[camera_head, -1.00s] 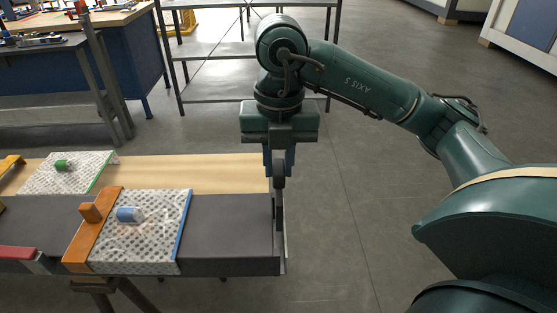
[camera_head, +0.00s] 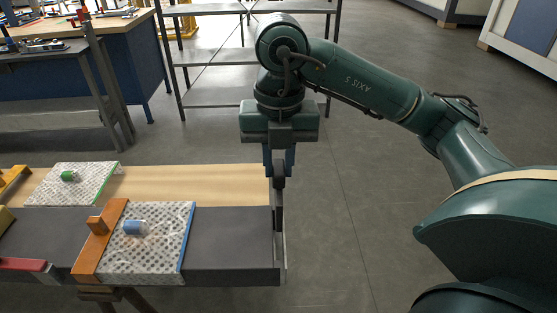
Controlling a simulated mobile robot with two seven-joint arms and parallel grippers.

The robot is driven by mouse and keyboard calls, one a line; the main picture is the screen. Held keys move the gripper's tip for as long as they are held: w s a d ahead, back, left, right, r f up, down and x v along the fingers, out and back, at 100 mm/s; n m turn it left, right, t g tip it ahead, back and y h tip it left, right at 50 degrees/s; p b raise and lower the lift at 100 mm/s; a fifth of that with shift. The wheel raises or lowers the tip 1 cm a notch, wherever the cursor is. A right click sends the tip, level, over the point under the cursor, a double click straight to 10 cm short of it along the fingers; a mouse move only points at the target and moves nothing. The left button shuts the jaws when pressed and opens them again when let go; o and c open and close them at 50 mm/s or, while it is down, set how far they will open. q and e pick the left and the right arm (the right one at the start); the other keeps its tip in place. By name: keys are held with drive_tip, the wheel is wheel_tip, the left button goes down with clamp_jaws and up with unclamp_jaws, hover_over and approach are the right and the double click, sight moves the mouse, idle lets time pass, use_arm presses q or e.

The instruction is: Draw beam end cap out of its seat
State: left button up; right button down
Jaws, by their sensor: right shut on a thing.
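The end cap (camera_head: 279,235) is a thin dark upright plate with a lighter edge at the right end of the long dark grey beam (camera_head: 232,240). My right gripper (camera_head: 278,180) points straight down above the beam's right end and is shut on the upper part of the cap. The fingertips are dark against the cap, so the exact contact is hard to see. The cap stands upright against the beam end, and I cannot tell whether there is a gap. The seat is hidden behind the cap and fingers. My left gripper is not in view.
A dotted white sheet (camera_head: 150,252) with an orange bar (camera_head: 98,245) and a blue cylinder (camera_head: 135,228) lies on the beam. Behind is a pale wooden strip (camera_head: 200,180) with another dotted sheet (camera_head: 45,188) and a green cylinder (camera_head: 68,176). Floor right of the cap is clear.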

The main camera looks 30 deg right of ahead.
drive_tip(key=shift+r+p, duration=0.45)
drive_tip(key=shift+r, duration=0.2)
use_arm(q)
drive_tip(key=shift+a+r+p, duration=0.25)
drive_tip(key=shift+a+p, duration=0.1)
drive_tip(key=shift+p, duration=0.05)
use_arm(e)
drive_tip(key=shift+r, duration=0.45)
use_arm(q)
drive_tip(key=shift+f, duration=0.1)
